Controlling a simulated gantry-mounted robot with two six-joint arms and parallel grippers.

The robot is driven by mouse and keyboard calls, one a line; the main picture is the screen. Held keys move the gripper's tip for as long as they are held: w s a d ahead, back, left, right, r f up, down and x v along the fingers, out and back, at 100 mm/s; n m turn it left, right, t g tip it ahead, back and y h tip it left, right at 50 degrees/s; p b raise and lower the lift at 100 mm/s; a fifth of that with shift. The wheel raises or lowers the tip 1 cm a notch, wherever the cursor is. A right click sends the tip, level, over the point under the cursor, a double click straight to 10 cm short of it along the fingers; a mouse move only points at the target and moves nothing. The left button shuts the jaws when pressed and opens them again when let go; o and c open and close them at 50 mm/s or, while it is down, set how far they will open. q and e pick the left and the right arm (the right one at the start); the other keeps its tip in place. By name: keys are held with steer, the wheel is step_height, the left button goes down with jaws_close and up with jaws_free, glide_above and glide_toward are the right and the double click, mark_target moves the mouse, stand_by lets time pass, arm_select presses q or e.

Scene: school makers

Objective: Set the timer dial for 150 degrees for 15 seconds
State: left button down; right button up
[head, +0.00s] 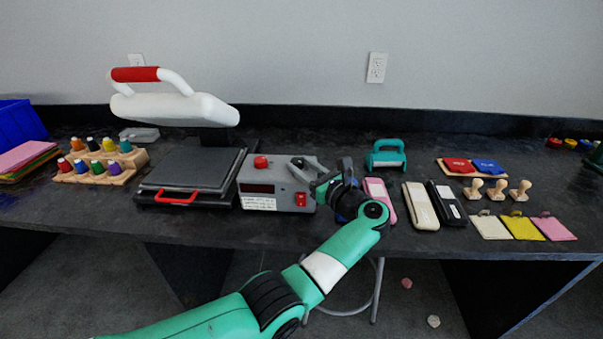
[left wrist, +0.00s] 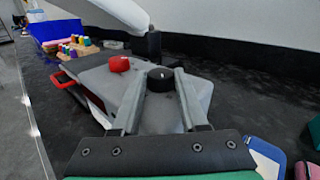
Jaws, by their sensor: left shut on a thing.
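The grey timer box (head: 275,175) stands right of the heat press, with a dark display, a red button (head: 261,161) and a red switch (head: 300,199). Its black timer dial (left wrist: 160,76) has a small white mark near the top. My left gripper (head: 305,169) reaches the box's top right corner from the right. In the left wrist view its two fingers lie on either side of the dial, shut on it. In the head view the dial is partly hidden by the fingers. The display's digits are not readable. My right gripper is not in view.
The heat press (head: 190,170) stands open at left, its white upper part with red handle raised. Pink, cream and black staplers (head: 420,205) lie close right of my arm. A teal hole punch (head: 386,156) stands behind. Small bottles in wooden racks (head: 100,168) are far left.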

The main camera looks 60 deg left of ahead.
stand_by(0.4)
arm_select(q)
steer(key=shift+c, duration=2.2)
jaws_free()
steer(key=shift+d, duration=0.3)
steer(key=w+d+p, duration=0.1)
steer(key=w+d, duration=0.1)
steer(key=d, duration=0.9)
steer(key=shift+a, duration=0.1)
